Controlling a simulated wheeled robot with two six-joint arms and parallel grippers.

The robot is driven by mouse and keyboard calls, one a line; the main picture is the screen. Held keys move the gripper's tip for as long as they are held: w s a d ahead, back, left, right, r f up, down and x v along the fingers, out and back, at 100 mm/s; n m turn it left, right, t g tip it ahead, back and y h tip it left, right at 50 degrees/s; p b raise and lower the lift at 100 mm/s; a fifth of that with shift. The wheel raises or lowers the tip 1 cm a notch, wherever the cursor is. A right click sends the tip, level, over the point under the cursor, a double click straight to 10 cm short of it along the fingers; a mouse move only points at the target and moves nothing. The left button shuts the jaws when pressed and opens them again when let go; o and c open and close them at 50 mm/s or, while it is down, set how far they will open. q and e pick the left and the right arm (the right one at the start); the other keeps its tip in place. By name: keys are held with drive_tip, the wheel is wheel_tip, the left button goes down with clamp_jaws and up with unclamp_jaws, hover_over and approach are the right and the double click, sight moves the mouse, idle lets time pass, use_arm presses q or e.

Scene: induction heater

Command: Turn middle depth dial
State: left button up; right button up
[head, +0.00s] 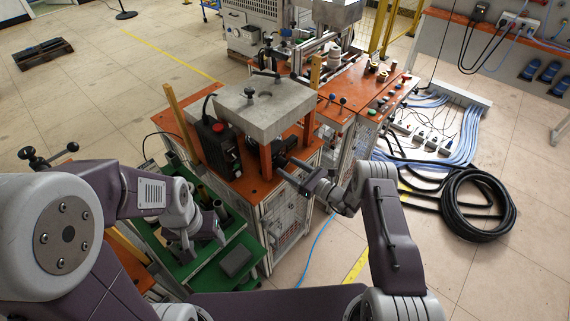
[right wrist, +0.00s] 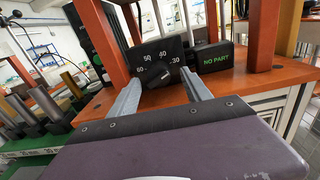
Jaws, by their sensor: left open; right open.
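The dial in the right wrist view is a black panel (right wrist: 150,52) with white numbers from 30 to 60 and a black pointer knob (right wrist: 158,78). It sits low on the orange top of the machine. My right gripper (right wrist: 162,90) is open, with one grey finger on each side of the knob; I cannot tell whether they touch it. In the head view the right gripper (head: 287,168) reaches in under the grey block, and the dial is hard to make out. My left gripper (head: 206,240) is open and empty over the green table, away from the dial.
A black box reading "NO PART" (right wrist: 216,57) stands just right of the dial. Orange posts (right wrist: 262,35) rise on both sides. The grey block (head: 262,108) overhangs the area. A green table (head: 215,272) with dark cylinders lies at left.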

drive_tip(key=shift+x, duration=1)
drive_tip(key=shift+a, duration=0.1)
clamp_jaws()
drive_tip(key=n+b, duration=0.2)
drive_tip(key=n, duration=0.2)
drive_tip(key=shift+w+r+n+b, duration=0.1)
drive_tip(key=shift+n+b, duration=0.45)
drive_tip(key=shift+n, duration=0.85)
